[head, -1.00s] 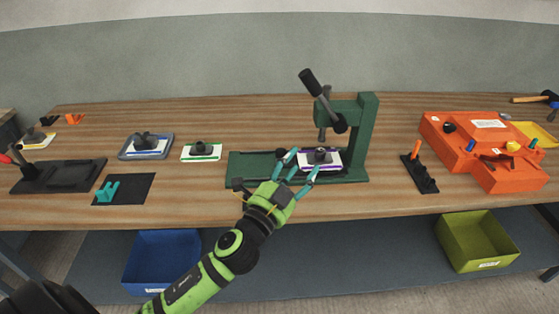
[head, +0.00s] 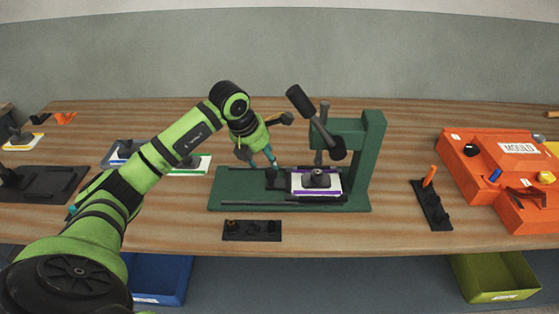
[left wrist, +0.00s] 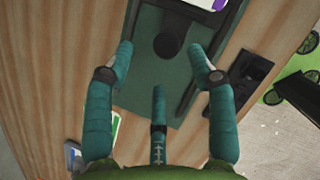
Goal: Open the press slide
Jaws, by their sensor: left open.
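The green press (head: 374,150) stands on the bench in the head view, its dark lever raised above its column. Its slide carries a white plate with a purple edge (head: 335,191) and a dark piece on top, under the ram. The slide's black handle (head: 275,180) sticks out to the left of the plate, and shows in the left wrist view (left wrist: 170,45). My left gripper (head: 270,160) is above the press base at the handle. In the left wrist view its teal fingers (left wrist: 160,65) are spread, with the handle just ahead between them; contact is unclear. My right gripper is not seen.
A small black holder (head: 252,230) lies in front of the press. A black stand with an orange peg (head: 433,208) and the orange mould (head: 500,165) are to the right. A black tray (head: 45,183) is at left. Blue (head: 165,278) and olive (head: 495,277) bins sit below.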

